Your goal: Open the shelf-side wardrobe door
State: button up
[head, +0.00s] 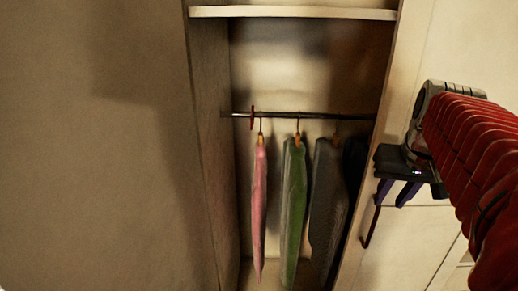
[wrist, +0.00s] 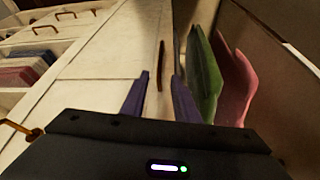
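A pale wardrobe door panel (head: 410,235) stands at the right in the head view, beside the open hanging section. It also shows in the wrist view (wrist: 105,60). A dark, slim upright handle (head: 371,230) sits near its edge. In the wrist view the handle (wrist: 161,66) appears between and beyond my fingertips. My gripper (head: 392,203) is open, with two purple fingers apart and nothing held, just above the visible part of the handle in the head view. In the wrist view the gripper (wrist: 160,78) lines up with the handle; I cannot tell whether it touches.
Pink (head: 259,200), green (head: 292,205) and dark (head: 327,200) garments hang from a rail (head: 345,116) under a shelf (head: 290,12). A large brown panel (head: 90,150) fills the head view's left. Folded clothes (wrist: 22,70) lie in shelves at the wrist view's left, near drawer handles (wrist: 75,14).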

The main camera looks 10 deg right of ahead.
aim_at(376, 220)
jog(key=shift+f, duration=0.15)
jog(key=x, duration=1.3)
jog(key=shift+w+d+f, duration=0.1)
jog(key=shift+w+f, duration=0.1)
jog(key=shift+w, duration=0.05)
jog(key=shift+c, duration=0.3)
grip_shut()
